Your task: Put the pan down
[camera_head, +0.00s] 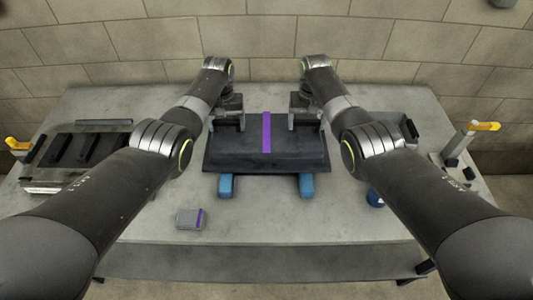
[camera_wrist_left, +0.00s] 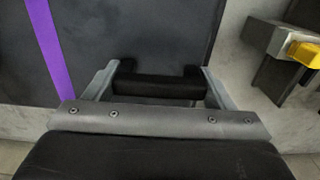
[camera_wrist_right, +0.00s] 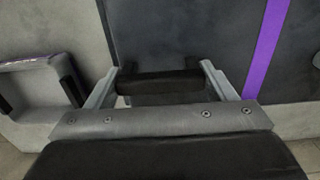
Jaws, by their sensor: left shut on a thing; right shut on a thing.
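The pan (camera_head: 235,152) is a wide dark block with a purple stripe across its middle, and looks level at the centre of the table. Two blue supports (camera_head: 225,187) (camera_head: 306,187) stick out from under its front edge; I cannot tell whether the pan touches them. My left gripper (camera_head: 228,120) is shut on a black bar handle (camera_wrist_left: 155,87) on the pan's left part. My right gripper (camera_head: 306,120) is shut on the matching handle (camera_wrist_right: 158,83) on the right part. In both wrist views the fingers stand at the two ends of the bar.
Dark parts on a tray (camera_head: 75,150) are at the left. A yellow-handled post (camera_head: 484,127) stands at the right. A blue round thing (camera_head: 375,199) is partly behind my right arm. The table's front middle is clear.

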